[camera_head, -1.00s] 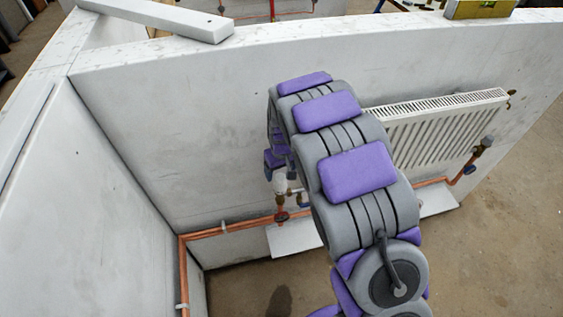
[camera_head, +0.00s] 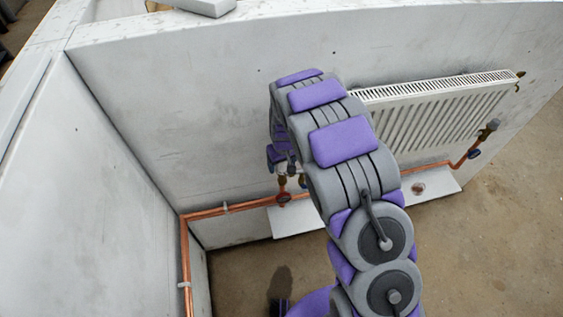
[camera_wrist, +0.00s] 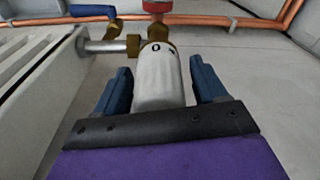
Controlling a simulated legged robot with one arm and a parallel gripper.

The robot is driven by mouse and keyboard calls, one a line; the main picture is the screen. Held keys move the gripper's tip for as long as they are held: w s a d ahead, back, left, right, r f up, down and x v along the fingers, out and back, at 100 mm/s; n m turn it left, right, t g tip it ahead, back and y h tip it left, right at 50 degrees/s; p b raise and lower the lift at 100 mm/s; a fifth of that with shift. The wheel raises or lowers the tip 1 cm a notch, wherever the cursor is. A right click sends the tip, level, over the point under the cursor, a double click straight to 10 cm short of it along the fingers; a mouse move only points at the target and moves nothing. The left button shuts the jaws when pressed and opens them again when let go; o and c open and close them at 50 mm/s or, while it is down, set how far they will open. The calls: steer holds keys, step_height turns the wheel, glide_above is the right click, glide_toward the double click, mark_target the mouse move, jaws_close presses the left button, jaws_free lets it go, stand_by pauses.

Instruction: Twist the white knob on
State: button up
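The white knob (camera_wrist: 160,80) fills the middle of the wrist view. It has a dark "0" mark near its brass collar and sits on a brass valve (camera_wrist: 134,46) at the radiator's end. My gripper (camera_wrist: 160,66) has its blue fingers apart, one on each side of the knob. A narrow gap seems to show on both sides; contact is not clear. In the head view my gripper (camera_head: 279,156) is at the valve pipe, left of the radiator (camera_head: 440,120), and the knob is mostly hidden there.
Copper pipes (camera_head: 232,207) run along the wall base and round the left corner. A second valve (camera_head: 486,135) is at the radiator's right end. A white board (camera_head: 436,187) lies on the floor below. A blue lever (camera_wrist: 92,11) is near the valve.

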steer(key=c, duration=1)
steer(key=shift+s+f, duration=0.1)
steer(key=shift+f, duration=0.05)
steer(key=shift+c, duration=0.2)
